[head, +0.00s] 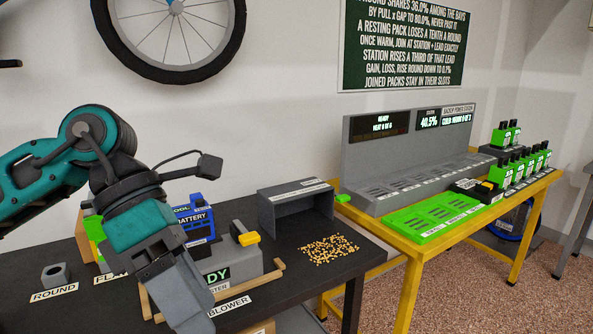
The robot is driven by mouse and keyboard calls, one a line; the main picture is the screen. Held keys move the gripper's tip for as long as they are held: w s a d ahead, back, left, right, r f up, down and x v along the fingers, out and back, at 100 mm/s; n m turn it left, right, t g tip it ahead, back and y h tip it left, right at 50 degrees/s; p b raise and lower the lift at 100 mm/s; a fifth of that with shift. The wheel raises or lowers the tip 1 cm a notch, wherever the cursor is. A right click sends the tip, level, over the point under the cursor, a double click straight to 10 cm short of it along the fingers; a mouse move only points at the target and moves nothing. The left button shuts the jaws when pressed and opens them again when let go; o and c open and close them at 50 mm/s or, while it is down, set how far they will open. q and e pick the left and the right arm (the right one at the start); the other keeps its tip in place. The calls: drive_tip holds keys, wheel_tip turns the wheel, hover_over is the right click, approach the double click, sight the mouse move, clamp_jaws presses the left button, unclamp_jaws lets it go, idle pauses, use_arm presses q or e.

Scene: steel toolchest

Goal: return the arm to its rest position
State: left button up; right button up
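My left arm comes in from the left edge in teal and black. Its gripper (196,322) points down over the front of the black table. The fingers show as one grey shape seen from the side, so I cannot tell whether they are apart or what is between them. The gripper hides part of the grey unit with the "READY" label and the wooden strips behind it. My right arm and gripper are not in view.
The black table (330,268) holds a blue battery (197,225), a grey open box (297,210), a pile of pellets (328,249) and a grey block (55,275). A yellow-framed table (400,250) at right holds a grey station (400,155) and several green packs (520,165).

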use_arm(q)
drive_tip(key=d+r+n+h, duration=0.3)
drive_tip(key=d+n+h, duration=0.5)
drive_tip(key=d+h, duration=0.5)
drive_tip(key=w+a+f+n+t+y+p, duration=0.1)
drive_tip(key=w+a+f+n+t, duration=0.35)
drive_tip(key=n+t, duration=0.6)
drive_tip(key=w+a+f+n+t, duration=0.3)
drive_tip(key=w+n+t, duration=0.2)
drive_tip(key=n+t, duration=0.5)
drive_tip(key=s+a+f+n+y, duration=0.1)
drive_tip(key=a+f+n+y, duration=0.2)
drive_tip(key=f+n+y, duration=0.4)
drive_tip(key=a+f+n+y, duration=0.4)
drive_tip(key=f+n+y, duration=0.15)
drive_tip(key=f, duration=0.35)
drive_tip(key=s+a+f+n+g+y, duration=0.2)
drive_tip(key=s+f+g, duration=0.1)
drive_tip(key=s+f, duration=0.3)
drive_tip(key=s+a+f+n+g+y+p, duration=0.1)
drive_tip(key=s+a+f+n+g+y, duration=0.1)
drive_tip(key=s+f, duration=0.4)
wheel_tip(320, 180, down, 4)
drive_tip(key=shift+s+a+r+n+g, duration=0.1)
drive_tip(key=shift+s+a+n+g, duration=0.15)
drive_tip(key=shift+a+n+g, duration=0.4)
